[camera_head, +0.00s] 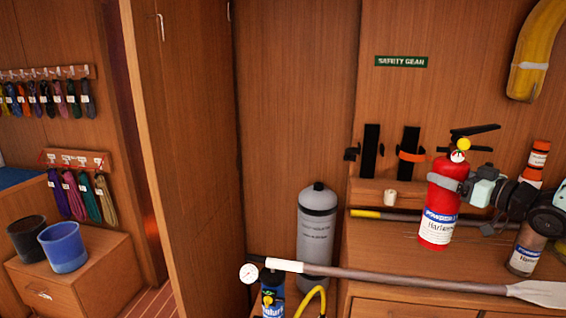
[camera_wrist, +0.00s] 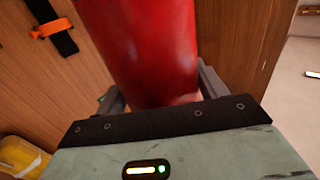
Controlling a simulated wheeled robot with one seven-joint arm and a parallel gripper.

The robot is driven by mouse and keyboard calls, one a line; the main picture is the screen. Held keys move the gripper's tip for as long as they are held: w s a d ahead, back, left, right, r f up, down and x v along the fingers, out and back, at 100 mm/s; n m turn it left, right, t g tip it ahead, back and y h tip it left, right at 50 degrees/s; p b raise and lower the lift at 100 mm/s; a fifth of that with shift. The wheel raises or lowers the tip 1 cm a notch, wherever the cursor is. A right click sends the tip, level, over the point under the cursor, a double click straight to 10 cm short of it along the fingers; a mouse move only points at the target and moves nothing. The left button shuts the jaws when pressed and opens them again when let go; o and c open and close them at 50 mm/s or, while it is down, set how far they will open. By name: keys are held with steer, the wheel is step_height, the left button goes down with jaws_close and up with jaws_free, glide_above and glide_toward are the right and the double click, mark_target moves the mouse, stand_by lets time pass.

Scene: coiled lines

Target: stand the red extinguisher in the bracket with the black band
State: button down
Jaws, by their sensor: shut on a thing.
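The red extinguisher (camera_head: 437,216) has a white label, a gauge and a black handle. My gripper (camera_head: 446,182) comes from the right and is shut around its upper body. It looks upright in front of the wooden bench; whether its base touches the top is unclear. In the wrist view the extinguisher (camera_wrist: 145,50) fills the space between my jaws. Two dark brackets stand on the back wall to its left. The left bracket (camera_head: 370,150) has a black band; the right bracket (camera_head: 409,150) has an orange band. The orange-banded one shows in the wrist view (camera_wrist: 55,30).
A small white roll (camera_head: 390,198) sits on the ledge below the brackets. A grey cylinder (camera_head: 318,235) stands left of the bench. A long oar (camera_head: 400,280) crosses the front.

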steer(key=s+a+f+m+t+h+b, duration=0.1)
steer(key=s+f+h, duration=0.15)
steer(key=f, duration=0.75)
steer(key=s+a+f+m+t+h+b, duration=0.1)
steer(key=s+f+m, duration=0.15)
steer(key=f, duration=0.75)
steer(key=s+a+f+m+h, duration=0.1)
steer(key=s+a+f+h, duration=0.1)
steer(key=s+f, duration=0.4)
steer(key=s+a+f+m+h+b, duration=0.1)
steer(key=s+f+h, duration=0.3)
steer(key=f, duration=0.6)
steer(key=shift+s+a+m+t, duration=0.4)
steer(key=shift+s+a+m, duration=0.15)
steer(key=shift+s+a, duration=0.4)
